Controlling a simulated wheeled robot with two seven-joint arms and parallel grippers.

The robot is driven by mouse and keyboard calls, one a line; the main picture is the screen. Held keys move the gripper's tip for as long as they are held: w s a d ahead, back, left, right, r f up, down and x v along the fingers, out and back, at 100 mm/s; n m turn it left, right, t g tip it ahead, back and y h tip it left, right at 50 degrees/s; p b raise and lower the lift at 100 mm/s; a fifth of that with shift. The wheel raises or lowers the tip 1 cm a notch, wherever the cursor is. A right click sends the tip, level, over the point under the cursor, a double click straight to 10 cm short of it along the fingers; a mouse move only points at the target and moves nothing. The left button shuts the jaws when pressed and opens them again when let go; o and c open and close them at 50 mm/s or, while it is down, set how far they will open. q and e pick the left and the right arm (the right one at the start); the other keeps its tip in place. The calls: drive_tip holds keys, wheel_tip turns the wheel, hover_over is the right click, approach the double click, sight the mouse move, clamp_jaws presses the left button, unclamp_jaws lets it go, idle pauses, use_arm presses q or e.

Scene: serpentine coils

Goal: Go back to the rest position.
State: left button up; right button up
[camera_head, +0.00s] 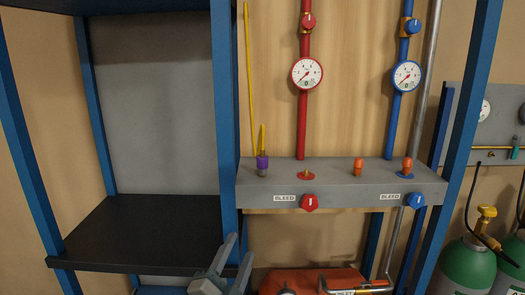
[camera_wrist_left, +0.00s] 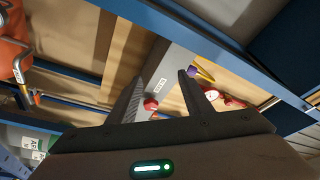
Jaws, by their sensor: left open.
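My left gripper (camera_head: 228,268) shows at the bottom of the head view, just below the dark shelf and beside a blue post. It is open and empty. In the left wrist view its two fingers (camera_wrist_left: 160,95) stand apart, with the grey manifold and a red knob seen beyond them. My right gripper is in neither view.
The grey manifold (camera_head: 340,182) carries a red bleed knob (camera_head: 309,202), a blue bleed knob (camera_head: 417,201) and several fittings. Blue posts (camera_head: 224,110) frame the rack. A black shelf (camera_head: 140,235) is bare. Green cylinders (camera_head: 465,268) stand at right; a red tank (camera_head: 315,280) lies below.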

use_arm(q)
drive_tip(key=s+a+f+n+g+y, duration=0.2)
drive_tip(key=s+a+f+n+g, duration=0.3)
drive_tip(key=f, duration=0.6)
drive_tip(key=s+a+f+n+g+y, duration=0.2)
drive_tip(key=s+a+f, duration=0.5)
drive_tip(key=f, duration=0.4)
drive_tip(key=s+a+f+n+g, duration=0.2)
drive_tip(key=s+f+g, duration=0.15)
drive_tip(key=s, duration=0.55)
drive_tip(key=s+a+f+n+g+y, duration=0.15)
drive_tip(key=s+f, duration=0.25)
drive_tip(key=s, duration=0.4)
drive_tip(key=s+a+f+n+g+h, duration=0.15)
drive_tip(key=s+f+g, duration=0.25)
drive_tip(key=s, duration=0.5)
wheel_tip(320, 180, down, 26)
drive_tip(key=d, duration=0.1)
drive_tip(key=s+a+f, duration=0.2)
drive_tip(key=s+f, duration=1.1)
drive_tip(key=f, duration=0.5)
drive_tip(key=shift+s+g+y, duration=0.3)
drive_tip(key=shift+s+y, duration=0.05)
drive_tip(key=shift+y, duration=0.05)
